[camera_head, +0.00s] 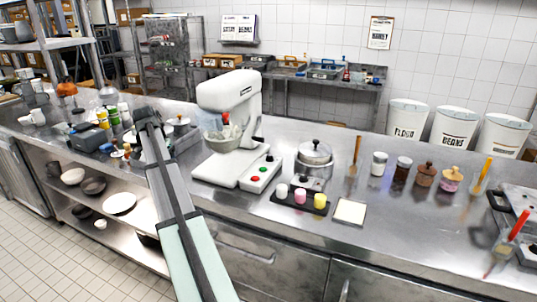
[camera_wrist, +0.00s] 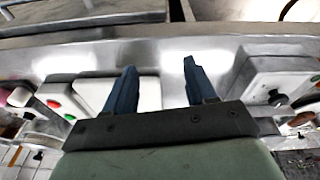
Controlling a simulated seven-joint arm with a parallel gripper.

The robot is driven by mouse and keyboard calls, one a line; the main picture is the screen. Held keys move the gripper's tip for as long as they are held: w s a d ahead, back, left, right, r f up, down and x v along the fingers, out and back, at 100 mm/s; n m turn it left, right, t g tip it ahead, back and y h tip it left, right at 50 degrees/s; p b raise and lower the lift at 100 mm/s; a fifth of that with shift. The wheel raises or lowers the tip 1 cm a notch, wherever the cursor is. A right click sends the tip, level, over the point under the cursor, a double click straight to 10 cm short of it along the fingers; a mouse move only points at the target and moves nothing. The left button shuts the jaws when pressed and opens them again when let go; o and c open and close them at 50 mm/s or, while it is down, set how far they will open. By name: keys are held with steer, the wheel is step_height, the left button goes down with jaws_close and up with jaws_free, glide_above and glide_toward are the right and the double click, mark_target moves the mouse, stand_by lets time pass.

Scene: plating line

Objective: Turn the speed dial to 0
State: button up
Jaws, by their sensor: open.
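A white stand mixer (camera_head: 227,100) stands on the steel counter. The control box (camera_head: 258,174) on the right of its base has red and green buttons and a small black dial (camera_head: 269,157). The dial's setting is too small to read. My gripper (camera_head: 148,116) is left of the mixer, apart from the dial. In the wrist view its two dark blue fingers (camera_wrist: 160,72) are spread, with nothing between them. A white box with red and green buttons (camera_wrist: 55,103) is at the left there. Another pale box with a black knob (camera_wrist: 277,97) is at the right.
A lidded pot (camera_head: 315,153) and a dark tray (camera_head: 298,200) of small coloured pieces are right of the mixer. Several jars stand farther right. Bottles and a grey box (camera_head: 90,138) are left of my arm. Bare counter (camera_head: 235,203) lies in front of the mixer.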

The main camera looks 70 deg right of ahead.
steer(key=s+d+r+m+h, duration=0.15)
steer(key=s+d+r, duration=0.25)
steer(key=r, duration=0.6)
steer(key=s+d+r+m, duration=0.25)
steer(key=s+r, duration=0.25)
steer(key=r, duration=0.6)
steer(key=s+d+r+m, duration=0.2)
steer(key=s+d+r, duration=0.2)
steer(key=r, duration=0.6)
steer(key=n, duration=0.4)
glide_above(269, 156)
steer(key=a, duration=0.6)
step_height(269, 156, down, 22)
steer(key=shift+h, duration=0.35)
steer(key=x, duration=1.3)
steer(key=shift+w+d+f, duration=0.1)
steer(key=shift+w+f, duration=0.05)
steer(key=shift+f, duration=0.15)
jaws_close()
